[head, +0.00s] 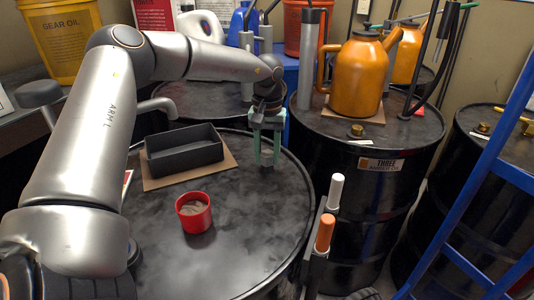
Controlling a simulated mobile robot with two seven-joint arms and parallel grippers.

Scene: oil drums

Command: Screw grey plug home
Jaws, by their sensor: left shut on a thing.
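My left gripper (266,158) reaches down from its wrist to the top of the near black drum (262,215), close to the drum's far right rim. Its greenish fingers point straight down and are shut on a small dark thing at their tips, most likely the grey plug. The fingers hide most of it, and I cannot tell whether it sits in a hole or how deep. The tips are at or just above the lid. My right gripper is not in view.
An empty black tray (184,155) on cardboard and a red cup (194,212) stand on the near drum. White (336,190) and orange (324,232) handles stand by its right rim. An orange oil can (357,75) stands on the drum behind. A blue frame (497,165) is at right.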

